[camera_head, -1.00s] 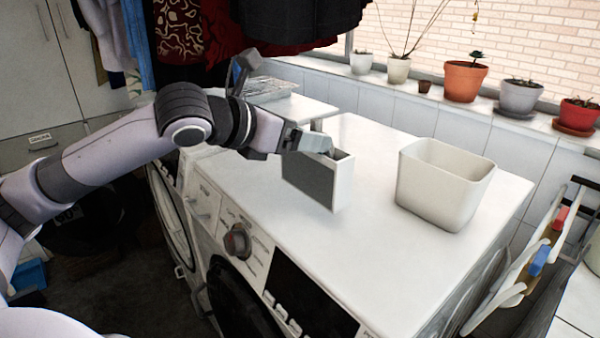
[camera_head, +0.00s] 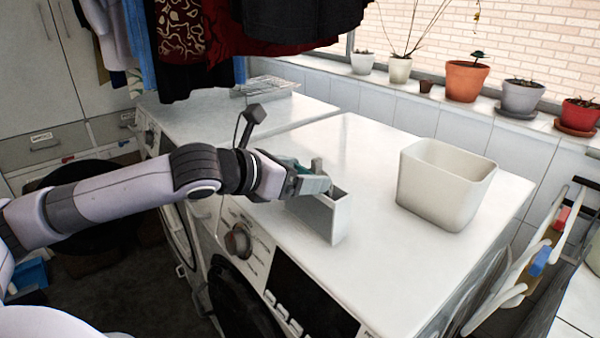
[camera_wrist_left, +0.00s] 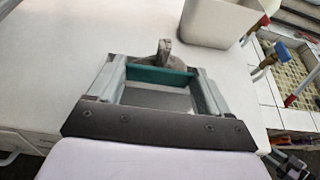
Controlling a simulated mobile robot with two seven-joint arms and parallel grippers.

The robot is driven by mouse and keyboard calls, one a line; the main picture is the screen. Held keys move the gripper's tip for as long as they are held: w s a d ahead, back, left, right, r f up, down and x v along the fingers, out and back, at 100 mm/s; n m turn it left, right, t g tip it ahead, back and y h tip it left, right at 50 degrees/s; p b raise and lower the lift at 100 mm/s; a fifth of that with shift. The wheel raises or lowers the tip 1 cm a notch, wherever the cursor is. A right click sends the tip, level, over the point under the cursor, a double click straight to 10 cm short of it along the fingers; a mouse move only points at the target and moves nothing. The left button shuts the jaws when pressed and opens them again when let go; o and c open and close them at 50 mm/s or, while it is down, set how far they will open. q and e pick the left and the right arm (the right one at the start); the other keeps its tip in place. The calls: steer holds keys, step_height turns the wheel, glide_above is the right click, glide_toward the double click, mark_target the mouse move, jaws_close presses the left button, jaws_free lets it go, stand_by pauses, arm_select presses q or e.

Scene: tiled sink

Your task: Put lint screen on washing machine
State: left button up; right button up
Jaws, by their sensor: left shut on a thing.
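The lint screen (camera_head: 340,222), a narrow white and grey box-like piece, is upright in the head view. My left gripper (camera_head: 318,184) is shut on its upper edge, with the arm coming in from the left. The screen is over the top of the front washing machine (camera_head: 400,265); its lower edge is at or very near the white surface, and I cannot tell if it touches. In the left wrist view my gripper's fingers (camera_wrist_left: 160,78) show with a teal strip between them; the screen is hard to make out there. My right gripper is not in view.
A white bin (camera_head: 440,190) stands on the machine to the right of the screen. A second white machine (camera_head: 205,115) with a wire rack (camera_head: 265,88) is behind left. Potted plants line the sill (camera_head: 520,115). The machine top in front of the bin is clear.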

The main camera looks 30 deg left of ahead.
arm_select(q)
steer(key=shift+f, duration=0.1)
steer(key=o, duration=1.4)
steer(key=b+v, duration=0.2)
steer(key=v, duration=1)
